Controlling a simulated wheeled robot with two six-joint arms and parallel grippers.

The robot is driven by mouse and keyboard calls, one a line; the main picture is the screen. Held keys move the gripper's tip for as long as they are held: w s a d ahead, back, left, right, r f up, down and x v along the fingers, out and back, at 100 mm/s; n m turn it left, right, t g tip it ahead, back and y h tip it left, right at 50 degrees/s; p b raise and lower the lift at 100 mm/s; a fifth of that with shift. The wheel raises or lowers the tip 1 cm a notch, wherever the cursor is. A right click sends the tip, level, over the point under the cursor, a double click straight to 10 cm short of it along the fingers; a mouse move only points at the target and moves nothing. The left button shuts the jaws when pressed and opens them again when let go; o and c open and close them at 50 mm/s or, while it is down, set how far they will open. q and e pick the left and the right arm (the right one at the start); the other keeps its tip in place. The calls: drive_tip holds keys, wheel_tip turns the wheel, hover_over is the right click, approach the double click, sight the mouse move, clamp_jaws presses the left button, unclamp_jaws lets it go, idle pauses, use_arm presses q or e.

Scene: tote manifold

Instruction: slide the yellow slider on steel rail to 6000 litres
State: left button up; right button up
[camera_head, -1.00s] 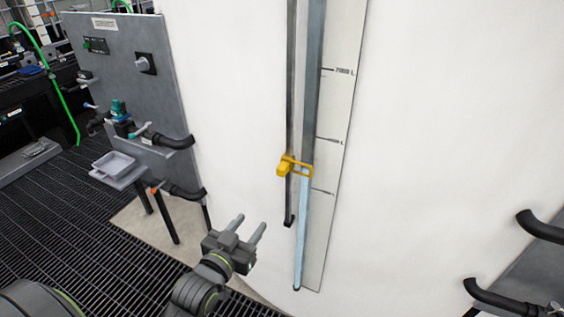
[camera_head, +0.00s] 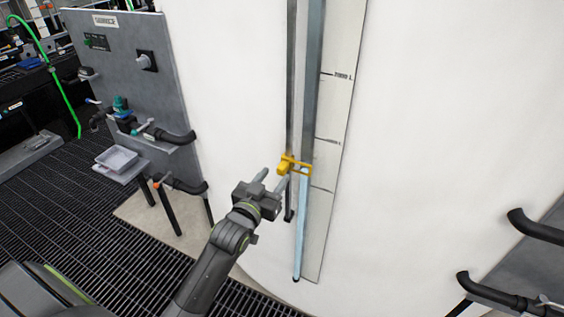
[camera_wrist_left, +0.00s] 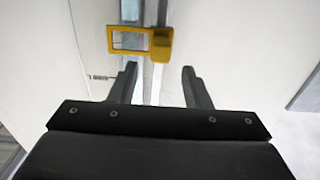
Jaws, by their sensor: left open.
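The yellow slider (camera_head: 287,165) sits on the dark steel rail (camera_head: 290,90), with its open frame reaching right across the blue sight tube (camera_head: 303,215). The scale plate (camera_head: 340,100) beside the tube has tick marks; the upper label seems to read 7000 L. The slider is between the two lower ticks. My left gripper (camera_head: 272,179) is open and empty, just below and left of the slider. In the left wrist view the slider (camera_wrist_left: 161,44) is ahead of the open fingers (camera_wrist_left: 158,84), with a gap to them. My right gripper is not in view.
The white tank (camera_head: 440,120) fills the middle and right. A grey panel (camera_head: 125,50) with valves and black pipes stands at the left, with a small tray (camera_head: 117,159) below. Black pipes (camera_head: 535,227) stick out at the lower right. The floor is grating.

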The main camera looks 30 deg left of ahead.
sight(286, 160)
use_arm(q)
drive_tip(key=shift+w+p, duration=0.5)
drive_tip(key=shift+w, duration=2.35)
drive_tip(key=shift+c, duration=0.3)
clamp_jaws()
drive_tip(key=shift+r, duration=0.1)
